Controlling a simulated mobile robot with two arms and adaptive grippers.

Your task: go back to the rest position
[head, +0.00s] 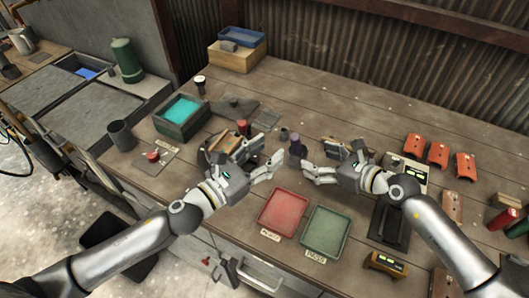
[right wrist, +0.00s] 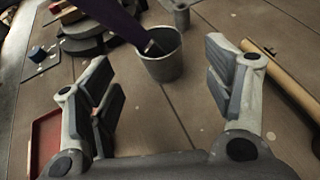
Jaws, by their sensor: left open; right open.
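My left gripper (head: 272,164) is over the middle of the workbench, open, pointing right. My right gripper (head: 312,168) faces it from the right, also open; in the right wrist view its two padded fingers (right wrist: 160,92) stand wide apart with nothing between them. A dark purple upright piece (head: 295,150) stands between the two grippers in the head view. In the right wrist view a grey cup (right wrist: 163,62) is just beyond the fingers, and a dark purple bar (right wrist: 112,18) reaches to its mouth. I cannot tell whether the bar is inside it.
A red tray (head: 283,212) and a green tray (head: 325,232) lie at the front of the workbench (head: 330,105). Several orange parts (head: 438,154) lie at the right. A teal-lined bin (head: 182,112) stands at the left. The back middle is mostly clear.

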